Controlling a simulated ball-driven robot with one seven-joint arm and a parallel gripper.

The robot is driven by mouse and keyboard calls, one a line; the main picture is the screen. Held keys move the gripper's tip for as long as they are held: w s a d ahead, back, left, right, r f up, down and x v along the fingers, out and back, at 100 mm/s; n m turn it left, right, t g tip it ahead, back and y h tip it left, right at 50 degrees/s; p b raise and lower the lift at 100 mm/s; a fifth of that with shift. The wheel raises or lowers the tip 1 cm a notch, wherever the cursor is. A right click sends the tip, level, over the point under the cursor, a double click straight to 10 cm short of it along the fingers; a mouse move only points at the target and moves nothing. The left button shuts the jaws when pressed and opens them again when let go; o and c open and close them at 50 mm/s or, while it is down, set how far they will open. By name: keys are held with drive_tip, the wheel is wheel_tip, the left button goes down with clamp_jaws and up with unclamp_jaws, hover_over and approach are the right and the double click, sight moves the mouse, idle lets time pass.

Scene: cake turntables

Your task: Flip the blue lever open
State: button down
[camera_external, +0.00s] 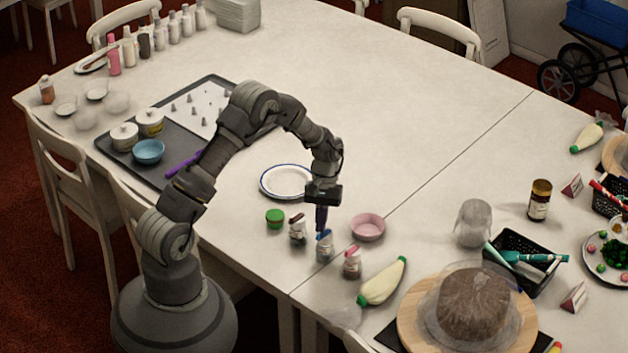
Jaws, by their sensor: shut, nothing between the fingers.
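In the external view, a small clear jar with a blue lever (325,237) on its top stands upright near the table's front edge. My gripper (321,229) points straight down right over it. The fingers are shut and empty, with their tips at or just above the blue lever. I cannot tell whether they touch it. The fingers partly hide the lever, so its angle is hard to see.
A jar with a dark lid (298,229) stands close on the left and a jar with a pink lid (352,263) close on the right. A pink bowl (368,227), a white plate (288,181), a green-lidded pot (275,217) and a piping bag (382,281) are nearby.

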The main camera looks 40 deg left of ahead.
sight(330, 237)
drive_tip(key=shift+s+d+n+p, duration=0.15)
drive_tip(key=shift+n+p, duration=0.3)
drive_tip(key=shift+n, duration=0.25)
drive_tip(key=n+p, duration=0.1)
drive_tip(key=n+t+h+p, duration=0.1)
drive_tip(key=n, duration=0.1)
drive_tip(key=shift+s+d+r, duration=0.1)
drive_tip(key=shift+d+r, duration=0.05)
drive_tip(key=shift+d, duration=0.15)
drive_tip(key=n, duration=0.2)
drive_tip(key=n+t+h+p, duration=0.1)
drive_tip(key=n, duration=0.1)
drive_tip(key=shift+d, duration=0.4)
drive_tip(key=n+t, duration=0.1)
drive_tip(key=n+p, duration=0.1)
drive_tip(key=n, duration=0.1)
drive_tip(key=shift+d+n+t, duration=0.3)
drive_tip(key=shift+d+t, duration=0.05)
drive_tip(key=shift+t, duration=0.05)
drive_tip(key=n, duration=0.1)
drive_tip(key=n+t, duration=0.1)
drive_tip(key=n, duration=0.1)
drive_tip(key=w+n, duration=0.1)
drive_tip(key=shift+d+n+t+p, duration=0.3)
drive_tip(key=shift+d, duration=0.05)
drive_tip(key=shift+a, duration=0.15)
drive_tip(key=shift+w+a, duration=0.45)
drive_tip(key=shift+a, duration=0.05)
